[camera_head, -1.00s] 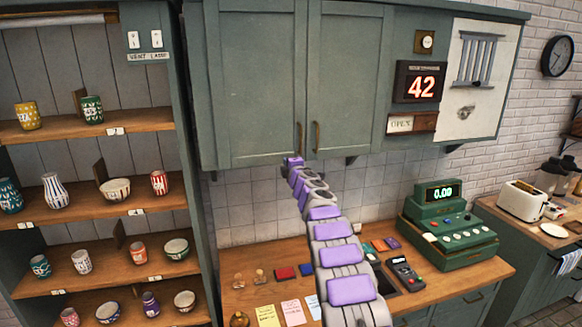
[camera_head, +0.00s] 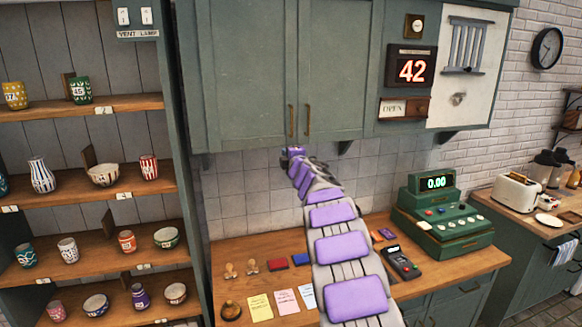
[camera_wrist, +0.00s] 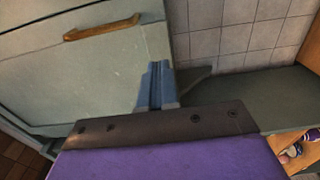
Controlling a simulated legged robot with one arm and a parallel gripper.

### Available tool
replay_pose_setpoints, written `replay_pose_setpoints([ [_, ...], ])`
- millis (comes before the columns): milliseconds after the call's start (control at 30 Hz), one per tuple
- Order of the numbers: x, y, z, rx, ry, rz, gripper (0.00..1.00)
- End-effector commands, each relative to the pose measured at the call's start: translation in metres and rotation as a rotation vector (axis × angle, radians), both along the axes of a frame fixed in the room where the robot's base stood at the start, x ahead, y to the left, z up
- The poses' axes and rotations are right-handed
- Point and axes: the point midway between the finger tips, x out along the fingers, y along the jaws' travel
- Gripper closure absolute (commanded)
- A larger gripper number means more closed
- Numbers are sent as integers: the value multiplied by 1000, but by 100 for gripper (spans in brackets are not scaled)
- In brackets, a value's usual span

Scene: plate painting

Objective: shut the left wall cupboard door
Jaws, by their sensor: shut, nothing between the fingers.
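The left wall cupboard door (camera_head: 240,75) is a grey-green panel with a brass handle (camera_head: 291,120) near its lower right corner. In the head view it looks nearly in line with the right door (camera_head: 338,75); I cannot tell whether a small gap remains. My gripper (camera_head: 295,151) is at the cupboard's lower edge, just below the left door's handle. In the wrist view my shut, empty fingers (camera_wrist: 157,85) lie by the edge of a green panel, with a brass handle (camera_wrist: 102,27) above. Whether they touch it is unclear.
The counter (camera_head: 240,255) below carries notes, a card reader (camera_head: 400,262) and a green cash register (camera_head: 440,215). Open shelves with cups and bowls (camera_head: 103,174) stand left. A lit "42" display (camera_head: 412,70) is right of the doors. The tiled wall (camera_head: 245,195) beneath the cupboard is clear.

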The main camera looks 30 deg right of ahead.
Motion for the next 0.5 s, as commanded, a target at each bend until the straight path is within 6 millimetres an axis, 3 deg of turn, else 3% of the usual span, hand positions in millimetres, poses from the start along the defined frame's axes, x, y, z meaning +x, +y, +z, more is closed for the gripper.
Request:
replay_pose_setpoints([
  [300, -31, 12, 3, -4, -4, 2, 100],
  [500, -41, 14, -1, 0, 1, 0, 100],
])
